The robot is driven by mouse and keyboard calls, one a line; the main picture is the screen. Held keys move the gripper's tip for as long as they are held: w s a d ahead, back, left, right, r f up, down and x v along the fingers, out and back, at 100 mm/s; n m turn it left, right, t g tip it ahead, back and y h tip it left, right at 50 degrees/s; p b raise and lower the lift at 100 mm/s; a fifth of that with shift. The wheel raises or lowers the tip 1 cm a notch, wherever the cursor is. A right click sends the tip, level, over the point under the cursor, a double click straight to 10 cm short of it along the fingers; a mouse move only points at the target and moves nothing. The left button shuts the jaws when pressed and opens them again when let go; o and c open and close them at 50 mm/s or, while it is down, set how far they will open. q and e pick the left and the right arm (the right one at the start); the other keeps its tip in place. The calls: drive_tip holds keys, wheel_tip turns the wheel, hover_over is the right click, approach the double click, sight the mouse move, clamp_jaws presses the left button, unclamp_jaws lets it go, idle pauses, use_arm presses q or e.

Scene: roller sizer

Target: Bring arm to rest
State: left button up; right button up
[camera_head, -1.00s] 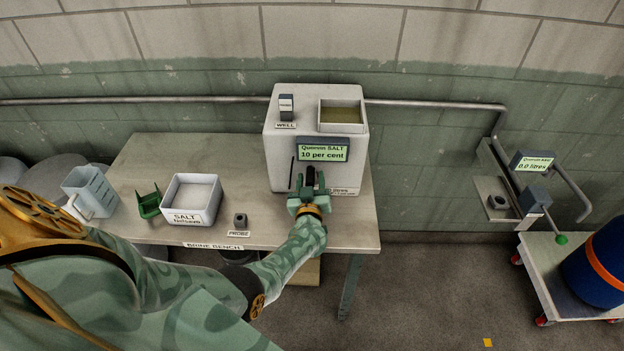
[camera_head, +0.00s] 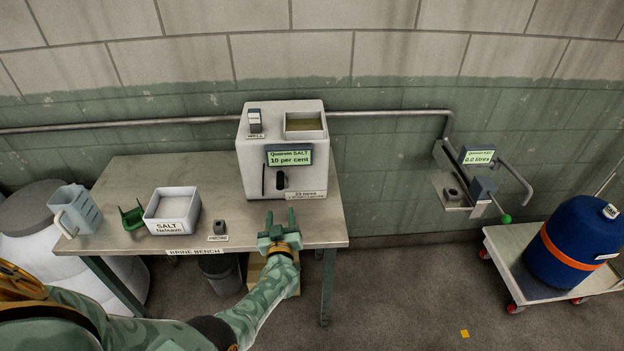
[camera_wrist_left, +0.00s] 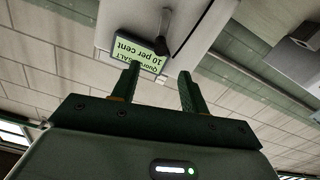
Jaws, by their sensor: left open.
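My left gripper (camera_head: 281,222) is open and empty at the front edge of the brine bench (camera_head: 330,225), in front of the white salt machine (camera_head: 312,176). Its two fingers are apart with nothing between them. In the left wrist view my left gripper (camera_wrist_left: 158,90) is also open, with the machine's display (camera_wrist_left: 138,50) beyond the fingers. The display reads 10 per cent, and a dark lever (camera_head: 280,180) sits below it, clear of the fingers. My left arm reaches in from the lower left. My right gripper is not in view.
On the bench stand a grey jug (camera_head: 84,212), a green holder (camera_head: 133,217), a white salt tub (camera_head: 171,226) and a small dark probe block (camera_head: 219,227). A bin (camera_head: 222,275) is below. A blue drum (camera_head: 575,245) stands on a cart at right.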

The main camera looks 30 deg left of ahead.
use_arm(q)
drive_tip(key=s+d+f+m+g+h+b, duration=0.15)
drive_tip(key=d+f+m+h, duration=0.25)
drive_tip(key=d+f+h, duration=0.4)
drive_tip(key=s+d+f+m+g+b, duration=0.2)
drive_tip(key=s+f+m+g, duration=0.15)
drive_tip(key=s+f, duration=0.75)
drive_tip(key=s+f+m+g+b, duration=0.1)
drive_tip(key=s+f+g+b, duration=0.1)
drive_tip(key=s+f, duration=0.5)
drive_tip(key=s+f+m+g+b, duration=0.2)
drive_tip(key=s+f, duration=0.6)
drive_tip(key=s, duration=1)
drive_tip(key=s+f+m+g+h+b, duration=0.1)
drive_tip(key=s+f+g+b, duration=0.2)
drive_tip(key=s, duration=1)
wheel_tip(320, 180, down, 4)
drive_tip(key=d+g, duration=0.1)
drive_tip(key=g, duration=0.1)
drive_tip(key=shift+s+f+m+g, duration=0.2)
drive_tip(key=shift+s+m+g, duration=0.1)
drive_tip(key=shift+s+m, duration=0.05)
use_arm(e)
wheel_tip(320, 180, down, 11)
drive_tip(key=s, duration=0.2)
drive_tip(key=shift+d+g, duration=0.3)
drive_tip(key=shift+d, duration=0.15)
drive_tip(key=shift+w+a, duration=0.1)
